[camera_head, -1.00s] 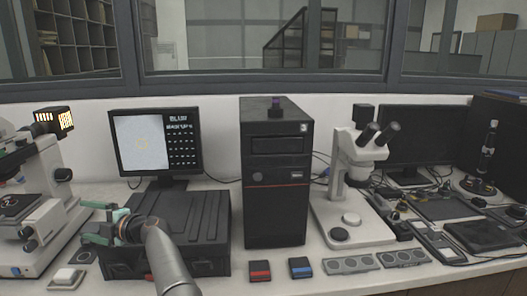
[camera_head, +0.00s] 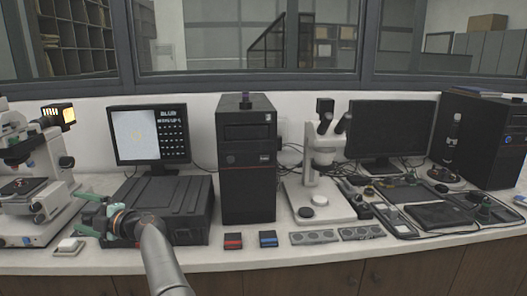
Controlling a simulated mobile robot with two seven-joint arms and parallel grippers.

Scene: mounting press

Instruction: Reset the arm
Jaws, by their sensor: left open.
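My left arm comes in from the bottom left of the head view. Its gripper (camera_head: 93,217) has green fingers spread apart and looks empty. It is in front of the left end of a black case (camera_head: 165,205) on the bench and points left, toward the white microscope (camera_head: 45,165). Whether it touches the case is unclear. My right gripper is not in view.
The bench (camera_head: 270,255) holds a black computer tower (camera_head: 248,160), a monitor (camera_head: 150,135) and a stereo microscope (camera_head: 318,180). Red (camera_head: 233,241) and blue (camera_head: 268,239) boxes lie near the front edge.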

